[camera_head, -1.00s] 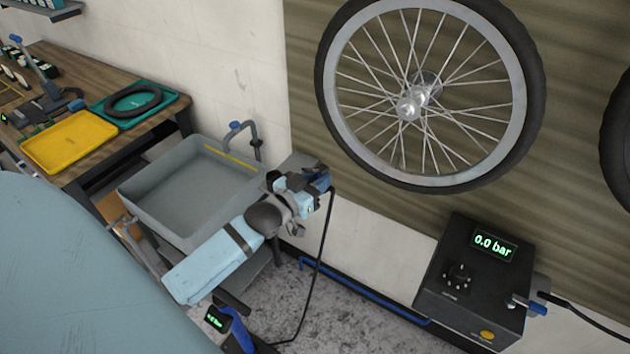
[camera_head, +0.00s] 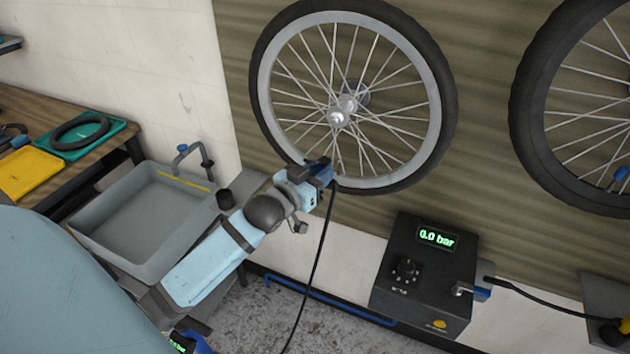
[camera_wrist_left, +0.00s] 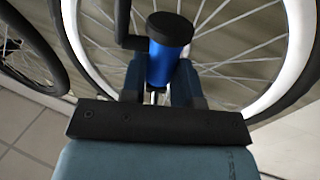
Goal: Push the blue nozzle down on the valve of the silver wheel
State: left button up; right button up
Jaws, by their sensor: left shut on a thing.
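The silver wheel (camera_head: 268,85) with a black tyre hangs upright on the striped wall panel in the head view. Its pale rim (camera_wrist_left: 298,50) and spokes also show in the left wrist view. My left gripper (camera_head: 325,168) overlaps the wheel's lower rim in the head view. It is shut on the blue nozzle (camera_wrist_left: 169,58), which has a black round end and sits between the fingers in the wrist view. A black hose (camera_head: 322,250) hangs down from the gripper. I cannot make out the valve, or whether the nozzle touches it. My right gripper is out of view.
A black box (camera_head: 425,285) reading 0.0 bar is below right of the wheel. Another wheel (camera_head: 530,110) hangs at the right with a blue piece on it. A grey sink (camera_head: 95,240) and a workbench with trays are on the left.

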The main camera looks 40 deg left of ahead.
pick_arm(q)
jog(key=w, duration=0.1)
jog(key=w+b, duration=0.1)
jog(key=w, duration=0.1)
jog(key=shift+w+a, duration=0.25)
jog(key=shift+a, duration=0.1)
jog(key=w+a, duration=0.1)
jog(key=w, duration=0.5)
jog(key=shift+w+a+p, duration=0.2)
jog(key=shift+a+p, duration=0.1)
jog(key=shift+f+p, duration=0.35)
dwell(1.0)
jog(key=shift+f, duration=0.35)
dwell(0.8)
jog(key=o, duration=1)
jog(key=shift+o, duration=0.2)
jog(key=shift+s, duration=0.1)
